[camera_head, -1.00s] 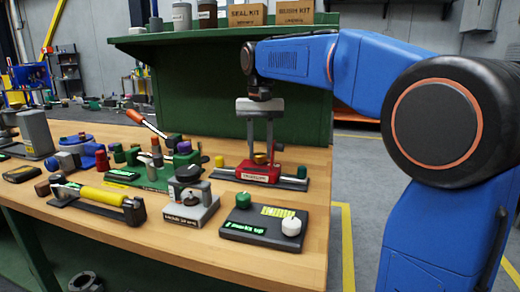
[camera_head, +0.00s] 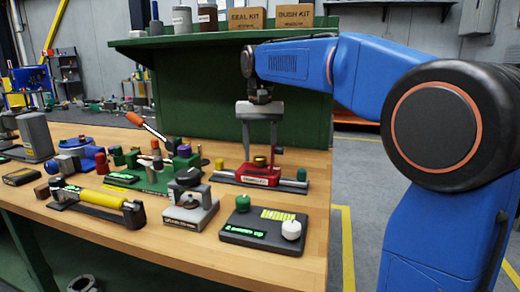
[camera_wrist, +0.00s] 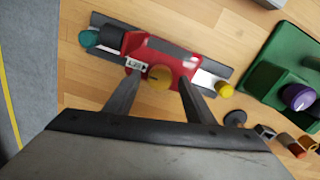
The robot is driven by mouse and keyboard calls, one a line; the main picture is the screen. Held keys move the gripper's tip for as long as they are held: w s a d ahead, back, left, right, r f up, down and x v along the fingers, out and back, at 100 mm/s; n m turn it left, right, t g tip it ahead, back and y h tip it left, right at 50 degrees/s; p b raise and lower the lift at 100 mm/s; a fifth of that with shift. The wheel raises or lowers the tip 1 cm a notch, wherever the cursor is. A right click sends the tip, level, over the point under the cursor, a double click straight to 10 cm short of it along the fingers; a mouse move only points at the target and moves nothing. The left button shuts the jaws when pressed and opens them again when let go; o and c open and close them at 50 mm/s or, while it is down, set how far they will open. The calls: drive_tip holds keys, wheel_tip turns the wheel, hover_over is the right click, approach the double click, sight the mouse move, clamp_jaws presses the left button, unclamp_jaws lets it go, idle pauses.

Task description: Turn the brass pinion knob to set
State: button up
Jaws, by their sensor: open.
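My gripper (camera_head: 260,149) points down over the block and is open, one finger on each side of the knob. It also shows in the wrist view (camera_wrist: 158,87). I cannot tell whether either finger touches the knob. A small white label (camera_wrist: 136,65) on the block is only partly readable.
A yellow knob (camera_head: 219,164) and a green knob (camera_head: 302,174) stand at the rail's ends. A black box (camera_head: 265,231) with a lit green display is in front. A green fixture with a purple knob (camera_head: 184,150) stands left. A green shelf rises behind.

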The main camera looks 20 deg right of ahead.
sight(260, 157)
wheel_tip(260, 157, up, 17)
drive_tip(key=shift+r, duration=0.2)
idle(0.5)
drive_tip(key=shift+s, duration=0.1)
